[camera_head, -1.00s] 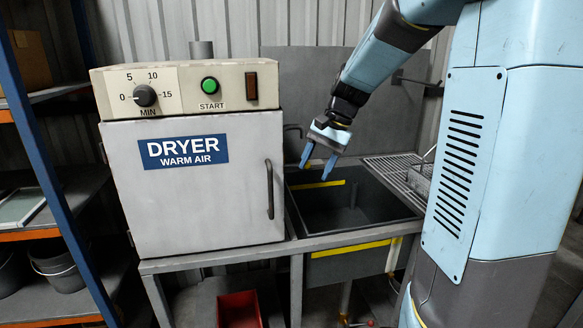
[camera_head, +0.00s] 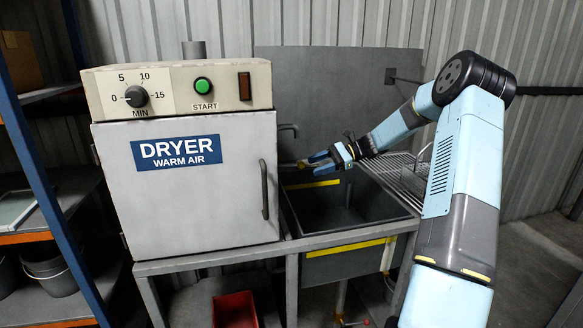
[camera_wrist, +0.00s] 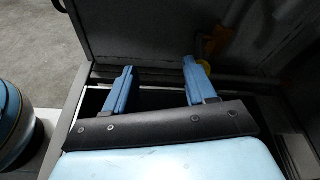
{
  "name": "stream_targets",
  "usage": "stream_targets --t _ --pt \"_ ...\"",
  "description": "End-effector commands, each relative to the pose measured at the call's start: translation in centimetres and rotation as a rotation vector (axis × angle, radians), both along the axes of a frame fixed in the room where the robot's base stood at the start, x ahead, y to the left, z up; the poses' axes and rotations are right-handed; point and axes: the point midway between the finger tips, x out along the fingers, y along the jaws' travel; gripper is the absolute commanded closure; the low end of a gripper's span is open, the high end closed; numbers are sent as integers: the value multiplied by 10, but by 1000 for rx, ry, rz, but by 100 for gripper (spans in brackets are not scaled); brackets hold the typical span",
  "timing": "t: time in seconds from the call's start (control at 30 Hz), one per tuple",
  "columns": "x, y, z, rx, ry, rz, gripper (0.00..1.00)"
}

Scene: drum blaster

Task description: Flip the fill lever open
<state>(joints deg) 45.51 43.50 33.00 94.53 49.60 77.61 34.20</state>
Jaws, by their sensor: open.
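My gripper (camera_head: 314,164) is open and empty over the back of the dark sink (camera_head: 336,215), its fingers pointing left in the head view. In the wrist view the two blue fingers (camera_wrist: 157,67) are spread with a gap between them. A small yellow part (camera_wrist: 207,67), which looks like the fill lever, is beside the right finger's tip; I cannot tell whether it touches. In the head view a small yellowish spot (camera_head: 302,164) shows just left of the fingertips. The lever's position is unclear, and part of it is hidden by the finger.
The dryer (camera_head: 190,195) stands left of the sink, with a handle (camera_head: 264,189) on its door. A grey spout (camera_head: 289,129) is behind the sink's left side. A wire drain rack (camera_head: 400,172) lies right of the sink. A red bin (camera_head: 236,310) is below.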

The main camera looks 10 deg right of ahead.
Motion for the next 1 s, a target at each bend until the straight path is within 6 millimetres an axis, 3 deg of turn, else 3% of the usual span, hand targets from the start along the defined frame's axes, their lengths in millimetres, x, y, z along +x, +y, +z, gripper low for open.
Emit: stream_targets --t 0.2,0.47,0.67,1.0 --pt "27 -44 -19 198 59 -100 44" --pt "39 -67 -26 301 84 -149 44" --pt "43 -53 -26 306 86 -149 44" --pt "54 5 -26 305 86 -149 44"
